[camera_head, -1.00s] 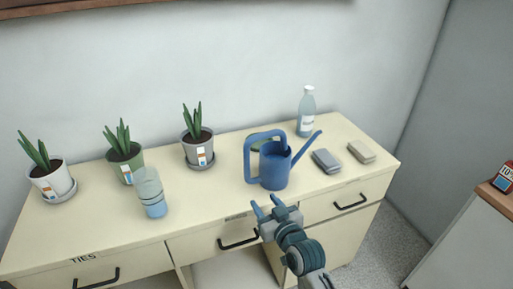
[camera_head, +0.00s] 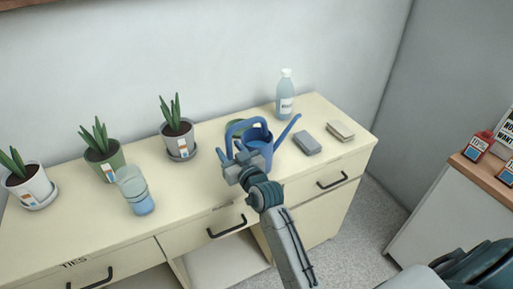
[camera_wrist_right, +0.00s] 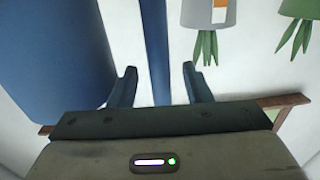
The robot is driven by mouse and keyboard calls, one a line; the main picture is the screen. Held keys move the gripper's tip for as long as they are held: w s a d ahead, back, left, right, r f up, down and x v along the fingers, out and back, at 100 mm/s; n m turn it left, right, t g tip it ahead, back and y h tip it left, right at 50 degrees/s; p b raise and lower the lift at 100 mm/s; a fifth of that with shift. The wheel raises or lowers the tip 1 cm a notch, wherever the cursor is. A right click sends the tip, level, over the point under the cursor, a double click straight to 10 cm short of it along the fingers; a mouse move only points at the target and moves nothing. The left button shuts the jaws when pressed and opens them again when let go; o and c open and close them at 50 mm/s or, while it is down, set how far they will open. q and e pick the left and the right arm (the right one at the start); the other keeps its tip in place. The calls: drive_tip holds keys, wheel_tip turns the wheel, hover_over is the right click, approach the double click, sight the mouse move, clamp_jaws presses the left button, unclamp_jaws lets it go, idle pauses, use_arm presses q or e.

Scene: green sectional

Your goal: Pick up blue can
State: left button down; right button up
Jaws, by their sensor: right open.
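The blue watering can (camera_head: 262,147) stands upright on the cream dresser, its spout pointing right and its handle on the left. My right gripper (camera_head: 230,158) is open at the can's handle side and hides part of the can. In the right wrist view, the blue handle (camera_wrist_right: 160,45) runs between the spread fingers of the right gripper (camera_wrist_right: 160,88), with gaps visible on both sides. The can's body (camera_wrist_right: 50,50) fills the left of that view. My left gripper is not in view.
On the dresser (camera_head: 205,202) are several potted plants (camera_head: 103,152), a blue-bottomed clear bottle (camera_head: 136,190), a labelled bottle (camera_head: 286,93) and two small blocks (camera_head: 307,143). A wooden-topped counter (camera_head: 482,178) with red-and-blue items stands at the right. The wall is close behind.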

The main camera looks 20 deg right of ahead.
drive_tip(key=shift+w, duration=0.5)
drive_tip(key=shift+c, duration=0.3)
drive_tip(key=shift+s, duration=0.1)
clamp_jaws()
drive_tip(key=shift+r, duration=0.1)
